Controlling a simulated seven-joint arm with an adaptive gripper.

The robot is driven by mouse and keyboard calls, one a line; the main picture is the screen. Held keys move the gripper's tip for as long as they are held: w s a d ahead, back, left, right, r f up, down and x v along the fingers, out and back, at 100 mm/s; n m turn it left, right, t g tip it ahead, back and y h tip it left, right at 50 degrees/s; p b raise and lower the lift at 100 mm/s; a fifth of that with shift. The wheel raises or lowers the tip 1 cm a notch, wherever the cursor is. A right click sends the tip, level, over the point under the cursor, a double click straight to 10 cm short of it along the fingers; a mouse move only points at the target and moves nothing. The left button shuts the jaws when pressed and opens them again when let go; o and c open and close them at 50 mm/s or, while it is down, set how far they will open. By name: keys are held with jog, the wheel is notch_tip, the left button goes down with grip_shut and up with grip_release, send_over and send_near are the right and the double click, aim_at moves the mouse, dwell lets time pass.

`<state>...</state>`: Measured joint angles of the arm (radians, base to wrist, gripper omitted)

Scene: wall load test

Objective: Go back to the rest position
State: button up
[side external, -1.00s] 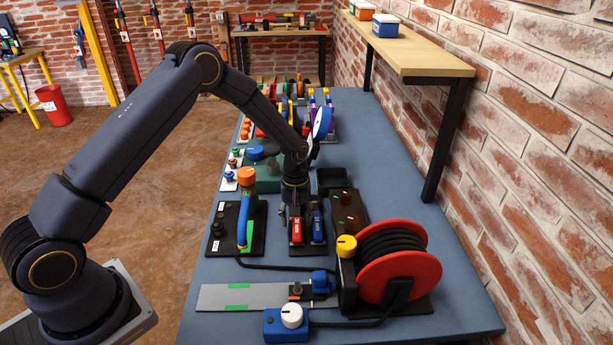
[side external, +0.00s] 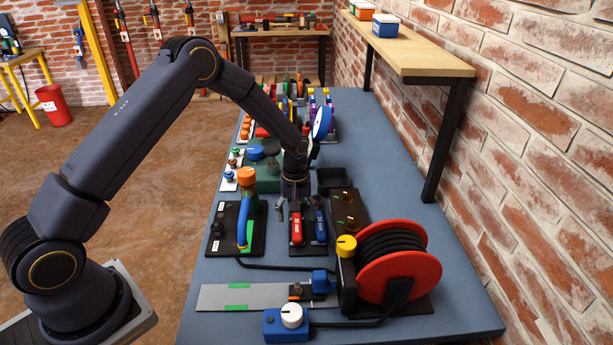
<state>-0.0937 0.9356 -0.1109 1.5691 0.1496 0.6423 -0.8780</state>
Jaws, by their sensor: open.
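My gripper (side external: 298,203) points down over the middle of the blue-grey table (side external: 400,190), just above and behind the red and blue labelled pieces. One grey finger shows at its left side; the other is mostly hidden. It looks open, and I see nothing held in it. The red piece (side external: 297,229) and the blue piece (side external: 319,226) lie side by side on a dark base below it. My arm reaches over from the left, bent at the elbow.
A red cable reel (side external: 415,277) stands at the front right. A black board with a blue handle (side external: 243,222) is left of the gripper. A dark box (side external: 349,212) is to the right. A wooden shelf (side external: 420,50) juts from the brick wall. Several coloured items crowd the far table.

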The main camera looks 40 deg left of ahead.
jog(key=shift+r, duration=3.35)
jog(key=s+r+m+t, duration=0.1)
jog(key=s+r+t, duration=0.15)
jog(key=r, duration=0.95)
jog(key=s+r+t, duration=0.2)
jog(key=s+r, duration=0.1)
jog(key=r, duration=0.9)
jog(key=s+r+m+t, duration=0.1)
jog(key=s+r+m, duration=0.1)
jog(key=s+r, duration=0.4)
jog(key=s+f+m, duration=0.3)
jog(key=s, duration=0.5)
jog(key=s+f+m, duration=0.2)
jog(key=s+f, duration=0.1)
jog(key=s, duration=0.5)
jog(key=shift+d+m, duration=0.4)
jog(key=shift+d, duration=0.05)
